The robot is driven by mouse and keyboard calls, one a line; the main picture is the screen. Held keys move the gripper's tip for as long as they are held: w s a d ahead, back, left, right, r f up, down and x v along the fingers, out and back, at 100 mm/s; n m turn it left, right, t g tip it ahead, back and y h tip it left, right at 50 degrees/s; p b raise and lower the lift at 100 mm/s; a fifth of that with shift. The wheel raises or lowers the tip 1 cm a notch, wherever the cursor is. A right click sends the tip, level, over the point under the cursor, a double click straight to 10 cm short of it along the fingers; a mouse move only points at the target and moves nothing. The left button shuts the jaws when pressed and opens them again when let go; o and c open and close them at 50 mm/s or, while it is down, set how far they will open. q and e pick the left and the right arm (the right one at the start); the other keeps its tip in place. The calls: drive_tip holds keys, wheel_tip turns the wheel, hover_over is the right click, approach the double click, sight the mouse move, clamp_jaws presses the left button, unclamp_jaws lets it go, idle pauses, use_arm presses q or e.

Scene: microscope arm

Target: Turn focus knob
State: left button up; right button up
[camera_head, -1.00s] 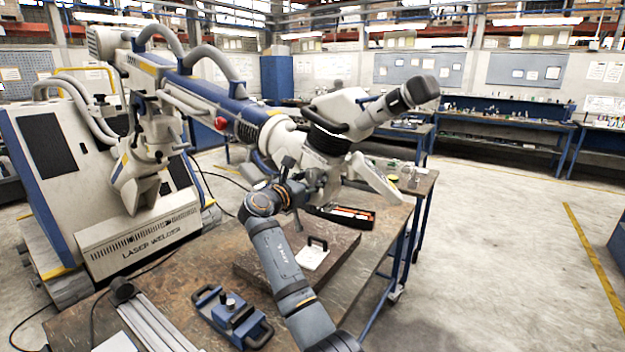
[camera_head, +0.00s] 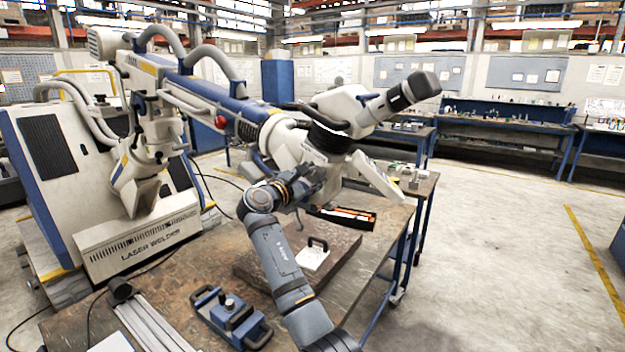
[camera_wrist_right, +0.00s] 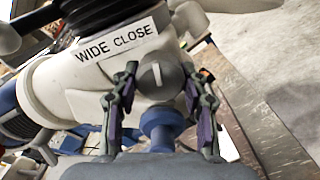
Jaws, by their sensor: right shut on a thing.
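The laser welder's white microscope head (camera_head: 345,110) hangs on a boom over the bench, its dark eyepiece (camera_head: 420,87) pointing up and right. In the right wrist view the round grey focus knob (camera_wrist_right: 157,76), with a white line on its face, sits below the "WIDE CLOSE" label (camera_wrist_right: 117,42). My right gripper (camera_wrist_right: 163,96) has one finger on each side of the knob and is shut on it. In the head view my right gripper (camera_head: 318,180) is at the underside of the microscope head, and the knob is hidden there. My left gripper is not in view.
The bench (camera_head: 190,265) below bears a dark plate (camera_head: 335,260) with a white handled block (camera_head: 313,254), a blue handled fixture (camera_head: 230,315) and an open black case (camera_head: 343,217). The welder cabinet (camera_head: 95,180) stands at left. Open floor lies at right.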

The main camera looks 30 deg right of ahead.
idle(0.3)
drive_tip(key=o, duration=1.1)
drive_tip(key=shift+o, duration=0.2)
drive_tip(key=shift+a, duration=0.1)
drive_tip(key=v, duration=1.2)
drive_tip(key=shift+f, duration=0.15)
